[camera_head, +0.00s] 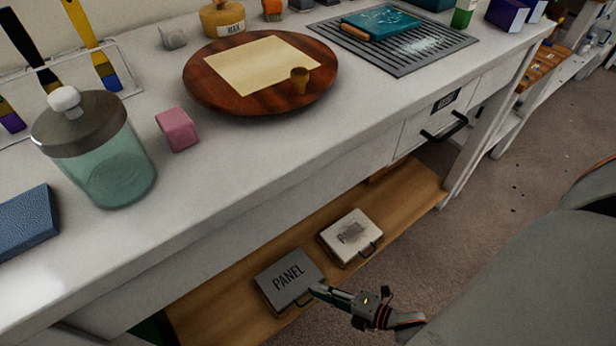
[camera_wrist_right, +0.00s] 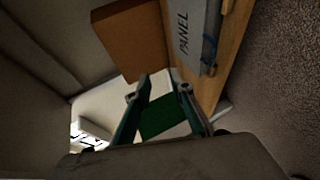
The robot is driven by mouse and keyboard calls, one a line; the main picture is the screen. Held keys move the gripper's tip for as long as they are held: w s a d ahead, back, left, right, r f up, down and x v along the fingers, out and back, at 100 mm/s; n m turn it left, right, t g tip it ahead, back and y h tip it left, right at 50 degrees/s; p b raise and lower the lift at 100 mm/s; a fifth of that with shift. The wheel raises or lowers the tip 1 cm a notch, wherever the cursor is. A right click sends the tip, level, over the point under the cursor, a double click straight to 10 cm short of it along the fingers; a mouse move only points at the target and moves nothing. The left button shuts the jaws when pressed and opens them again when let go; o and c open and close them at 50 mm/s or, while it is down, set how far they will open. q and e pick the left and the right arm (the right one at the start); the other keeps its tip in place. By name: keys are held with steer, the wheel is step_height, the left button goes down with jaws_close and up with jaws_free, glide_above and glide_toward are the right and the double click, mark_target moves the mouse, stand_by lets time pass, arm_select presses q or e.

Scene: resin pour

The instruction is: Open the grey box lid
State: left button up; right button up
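The grey box (camera_head: 284,285), marked PANEL, lies on the wooden lower shelf under the bench. Its lid looks shut, and a dark handle (camera_head: 304,299) is on its front side. The grey box also shows at the top of the right wrist view (camera_wrist_right: 194,38), with its handle at its right edge. My right gripper (camera_head: 318,289) is at the box's front right corner in the head view; I cannot tell if it touches. In the wrist view its two fingers (camera_wrist_right: 158,92) are spread apart, with no object visibly gripped. My left gripper is not in view.
A white box (camera_head: 351,232) with a smudged label lies beside the grey box on the shelf (camera_head: 228,305). The bench top (camera_head: 240,150) overhangs them, with a lidded jar (camera_head: 115,165) on it. A brown block (camera_wrist_right: 127,40) and a green thing (camera_wrist_right: 160,116) show in the wrist view.

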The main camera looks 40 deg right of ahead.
steer(key=shift+v, duration=2.35)
